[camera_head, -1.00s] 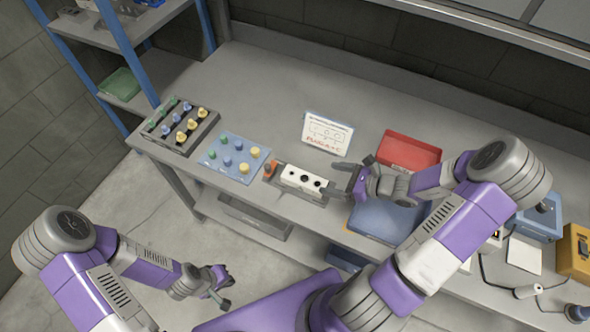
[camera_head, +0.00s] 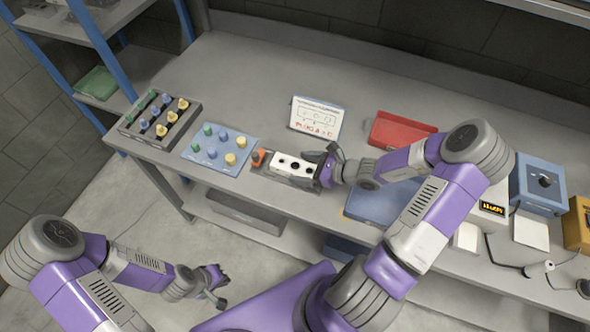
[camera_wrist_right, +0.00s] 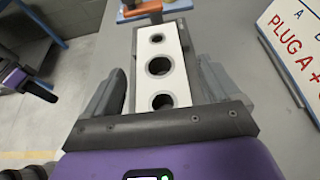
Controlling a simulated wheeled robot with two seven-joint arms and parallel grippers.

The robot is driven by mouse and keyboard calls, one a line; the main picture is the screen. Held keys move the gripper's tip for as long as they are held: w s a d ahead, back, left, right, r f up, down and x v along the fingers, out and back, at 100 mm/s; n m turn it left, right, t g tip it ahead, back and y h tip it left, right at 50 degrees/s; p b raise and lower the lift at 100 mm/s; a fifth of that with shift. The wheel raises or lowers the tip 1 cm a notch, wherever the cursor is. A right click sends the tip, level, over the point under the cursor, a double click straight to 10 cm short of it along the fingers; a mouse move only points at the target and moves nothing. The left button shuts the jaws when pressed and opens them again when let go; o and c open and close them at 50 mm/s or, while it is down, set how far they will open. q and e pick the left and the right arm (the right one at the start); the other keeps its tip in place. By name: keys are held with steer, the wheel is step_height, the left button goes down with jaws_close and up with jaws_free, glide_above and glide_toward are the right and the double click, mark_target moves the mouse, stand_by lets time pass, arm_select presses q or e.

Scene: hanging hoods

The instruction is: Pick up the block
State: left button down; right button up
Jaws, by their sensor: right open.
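The white block (camera_head: 292,166) with dark round holes in its top sits in a grey fixture near the front edge of the bench. It also shows in the right wrist view (camera_wrist_right: 160,87). My right gripper (camera_head: 322,167) is at the block's right end. In the right wrist view its open fingers (camera_wrist_right: 160,70) lie one on each side of the block, with gaps visible. Whether the fingertips reach below the block's top is hard to tell. My left gripper (camera_head: 216,288) is open and empty, away from the bench at lower left.
An orange-and-grey clamp-like part (camera_head: 260,156) stands at the block's left end. A blue board (camera_head: 219,151) with coloured pegs and a dark peg tray (camera_head: 160,120) lie further left. A sign (camera_head: 316,118) stands behind. A red bin (camera_head: 399,131) and blue tray (camera_head: 375,203) are at right.

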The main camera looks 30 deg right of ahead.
steer(key=shift+w+a+f, duration=0.15)
steer(key=shift+w+a, duration=0.05)
steer(key=shift+w, duration=0.1)
steer(key=c, duration=1.5)
steer(key=shift+c, duration=0.3)
